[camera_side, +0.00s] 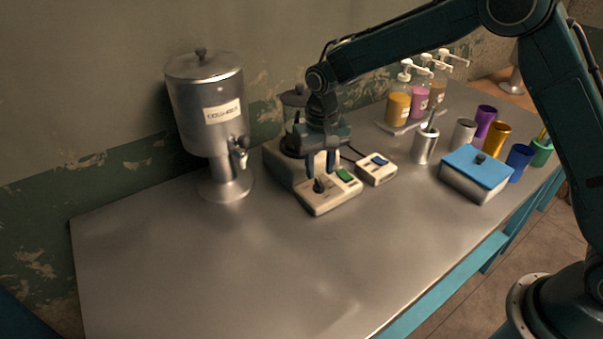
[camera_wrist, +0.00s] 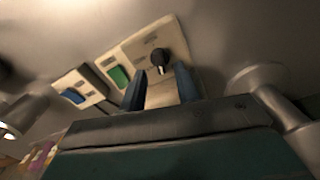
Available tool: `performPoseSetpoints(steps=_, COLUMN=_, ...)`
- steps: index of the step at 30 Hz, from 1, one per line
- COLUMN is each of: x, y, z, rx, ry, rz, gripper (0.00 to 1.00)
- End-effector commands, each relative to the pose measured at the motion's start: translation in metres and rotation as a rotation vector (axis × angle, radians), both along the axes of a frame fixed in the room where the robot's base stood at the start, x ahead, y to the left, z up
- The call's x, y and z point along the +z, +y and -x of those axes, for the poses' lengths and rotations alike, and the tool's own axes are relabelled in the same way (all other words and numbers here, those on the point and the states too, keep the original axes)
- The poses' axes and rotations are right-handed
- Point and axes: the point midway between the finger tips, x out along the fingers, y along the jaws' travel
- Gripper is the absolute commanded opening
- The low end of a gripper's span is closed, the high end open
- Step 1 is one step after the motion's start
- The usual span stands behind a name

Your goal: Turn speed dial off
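The speed dial (camera_wrist: 161,57) is a small black knob on a cream control panel (camera_wrist: 150,42), seen in the wrist view just beyond my fingertips. In the side view the dial (camera_side: 319,186) sits at the left part of the panel (camera_side: 330,201), with a green switch (camera_side: 344,174) to its right. My gripper (camera_side: 320,174) points down over the panel, its two dark fingers apart. In the wrist view the fingers (camera_wrist: 160,72) stand open with a gap between them, and the dial shows at the gap's far end. I cannot tell whether a finger touches it.
The blender jar (camera_side: 296,101) stands behind my gripper. A small box with a blue switch (camera_side: 377,169) sits right of the panel. A metal dispenser (camera_side: 205,105) stands left. Pump bottles (camera_side: 398,103), cups and a blue-lidded box (camera_side: 476,168) stand right. The table's front left is clear.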

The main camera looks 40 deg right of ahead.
Motion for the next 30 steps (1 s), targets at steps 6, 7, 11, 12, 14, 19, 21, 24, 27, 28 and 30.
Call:
performPoseSetpoints(steps=6, x=-0.023, y=0.000, z=0.000, rx=0.000, ry=0.002, rz=0.000, gripper=0.32)
performPoseSetpoints(steps=7, x=-0.025, y=0.000, z=0.000, rx=0.000, ry=0.001, rz=0.001, gripper=0.32)
performPoseSetpoints(steps=11, x=-0.030, y=0.000, z=0.000, rx=0.000, ry=0.001, rz=0.001, gripper=0.32)
performPoseSetpoints(steps=12, x=-0.031, y=0.000, z=0.000, rx=0.000, ry=0.001, rz=0.001, gripper=0.32)
performPoseSetpoints(steps=14, x=-0.031, y=0.000, z=0.000, rx=0.000, ry=0.001, rz=0.000, gripper=0.32)
performPoseSetpoints(steps=19, x=-0.031, y=0.000, z=0.000, rx=0.000, ry=0.000, rz=0.000, gripper=0.32)
performPoseSetpoints(steps=21, x=-0.031, y=0.000, z=0.000, rx=0.000, ry=0.000, rz=0.000, gripper=0.24)
performPoseSetpoints(steps=24, x=-0.031, y=0.000, z=0.000, rx=0.000, ry=0.000, rz=0.000, gripper=0.04)
performPoseSetpoints(steps=27, x=-0.031, y=0.000, z=0.000, rx=0.000, ry=0.000, rz=0.000, gripper=0.00)
performPoseSetpoints(steps=28, x=-0.031, y=0.000, z=0.000, rx=0.000, ry=0.000, rz=0.000, gripper=0.00)
performPoseSetpoints(steps=30, x=-0.031, y=0.000, z=0.000, rx=0.002, ry=0.000, rz=0.000, gripper=0.00)
